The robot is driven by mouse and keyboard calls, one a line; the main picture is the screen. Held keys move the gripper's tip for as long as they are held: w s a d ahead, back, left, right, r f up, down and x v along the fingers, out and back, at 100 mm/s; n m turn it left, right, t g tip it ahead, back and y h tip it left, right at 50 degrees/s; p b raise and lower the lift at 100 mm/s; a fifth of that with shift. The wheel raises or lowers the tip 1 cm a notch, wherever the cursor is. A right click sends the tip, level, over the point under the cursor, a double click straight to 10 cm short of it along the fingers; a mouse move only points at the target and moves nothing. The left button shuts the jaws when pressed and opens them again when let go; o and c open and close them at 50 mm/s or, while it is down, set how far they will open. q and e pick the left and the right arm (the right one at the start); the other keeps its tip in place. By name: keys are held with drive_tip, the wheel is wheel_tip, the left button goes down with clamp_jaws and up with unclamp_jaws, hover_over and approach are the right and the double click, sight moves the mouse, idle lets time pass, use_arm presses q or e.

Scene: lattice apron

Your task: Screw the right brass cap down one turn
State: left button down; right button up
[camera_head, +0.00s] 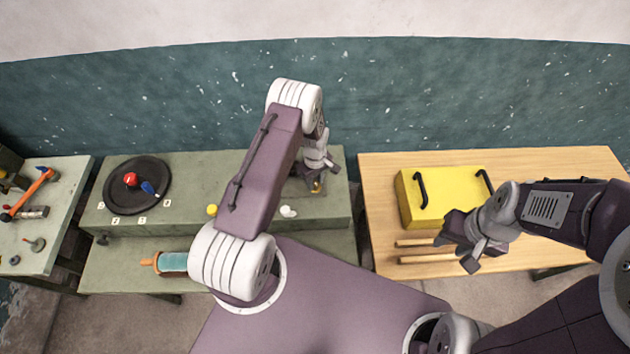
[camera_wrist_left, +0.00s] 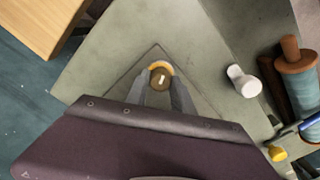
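The brass cap (camera_wrist_left: 161,78), a round brown top with a pale mark and an orange-yellow rim, sits on a dark square plate (camera_wrist_left: 155,52) in the left wrist view. The fingers of my left gripper (camera_wrist_left: 160,84) lie on both sides of it, with no clear gap. In the head view my left gripper (camera_head: 315,186) points down at the green bench, and only a small orange bit shows under it. No second cap shows; the gripper body may hide one. My right gripper (camera_head: 456,252) is open and empty above the front of the wooden table.
The green bench (camera_head: 230,172) bears a black round tray (camera_head: 112,197), a white piece (camera_head: 288,211) and a yellow knob (camera_head: 212,210). A blue roller (camera_head: 173,262) lies on the lower shelf. A yellow box (camera_head: 450,190) and wooden rods (camera_head: 425,259) are on the wooden table (camera_head: 380,180).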

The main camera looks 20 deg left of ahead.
use_arm(q)
drive_tip(key=shift+f+m+b, duration=0.15)
drive_tip(key=shift+m+b, duration=0.8)
drive_tip(key=shift+m, duration=0.15)
drive_tip(key=shift+m+b, duration=1.05)
drive_tip(key=shift+m, duration=0.95)
drive_tip(key=shift+r, duration=0.2)
drive_tip(key=c, duration=1.1)
unclamp_jaws()
